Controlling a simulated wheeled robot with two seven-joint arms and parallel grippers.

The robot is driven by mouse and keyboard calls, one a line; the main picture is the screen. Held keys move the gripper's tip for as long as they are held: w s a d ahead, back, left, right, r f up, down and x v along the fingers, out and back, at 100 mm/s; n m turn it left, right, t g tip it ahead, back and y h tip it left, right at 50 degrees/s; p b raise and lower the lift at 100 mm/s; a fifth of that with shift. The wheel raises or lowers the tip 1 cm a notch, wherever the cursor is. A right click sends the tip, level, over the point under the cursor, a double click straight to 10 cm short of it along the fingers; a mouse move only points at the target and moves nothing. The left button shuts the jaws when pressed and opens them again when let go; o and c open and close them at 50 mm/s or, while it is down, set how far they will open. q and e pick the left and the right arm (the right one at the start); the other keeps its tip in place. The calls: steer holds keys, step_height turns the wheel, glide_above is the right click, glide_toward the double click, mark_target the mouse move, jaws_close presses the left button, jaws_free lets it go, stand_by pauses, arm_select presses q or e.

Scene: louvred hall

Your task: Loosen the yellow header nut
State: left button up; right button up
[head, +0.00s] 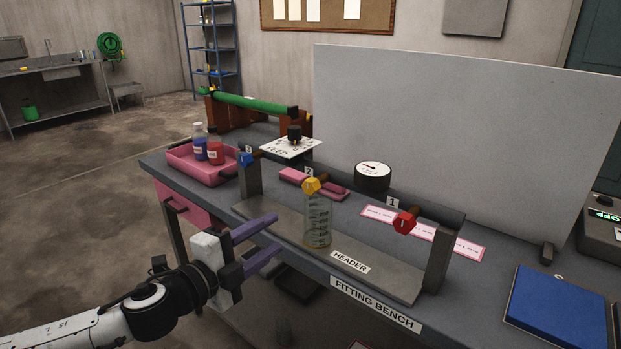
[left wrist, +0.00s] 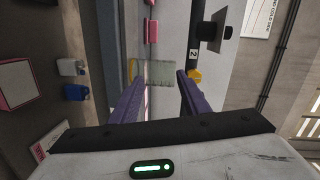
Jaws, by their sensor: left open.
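The yellow header nut (head: 311,186) sits at the middle port of the header, by the label 2. A clear graduated cylinder (head: 317,225) stands upright just below it on the header base (head: 345,258). My left gripper (head: 278,234) is open and empty, its purple fingers pointing toward the cylinder from the left, apart from the nut. In the left wrist view, the yellow nut (left wrist: 195,75) shows beside the tip of the right finger, and the cylinder (left wrist: 152,73) shows between and beyond the fingertips. My right gripper is not in view.
A red nut (head: 404,222) and a blue nut (head: 246,159) sit at the header's other ports. A black gauge (head: 373,176) stands behind. A pink tray (head: 185,168) with bottles is at the bench's left end. A blue pad (head: 556,308) lies at right.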

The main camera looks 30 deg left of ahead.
mark_target(308, 189)
arm_select(q)
steer(key=w+r+m+b, duration=0.1)
steer(key=w+r, duration=0.1)
steer(key=w+d+r+m+b, duration=0.1)
steer(key=w+r, duration=0.1)
steer(key=w+d+r+m+t+h+b, duration=0.1)
steer(key=w+r, duration=0.1)
steer(key=shift+w+r, duration=0.15)
steer(key=shift+r, duration=0.2)
steer(key=shift+w+r, duration=0.1)
steer(key=shift+w, duration=0.25)
steer(key=shift+w+p, duration=0.3)
steer(key=shift+w, duration=0.6)
steer(key=shift+w+d, duration=0.1)
steer(key=shift+w, duration=0.25)
steer(key=shift+w+p, duration=0.3)
steer(key=shift+p, duration=0.05)
steer(key=shift+w+d, duration=0.1)
steer(key=shift+w, duration=0.4)
arm_select(e)
steer(key=shift+w+a+f, duration=0.15)
steer(key=shift+w, duration=0.05)
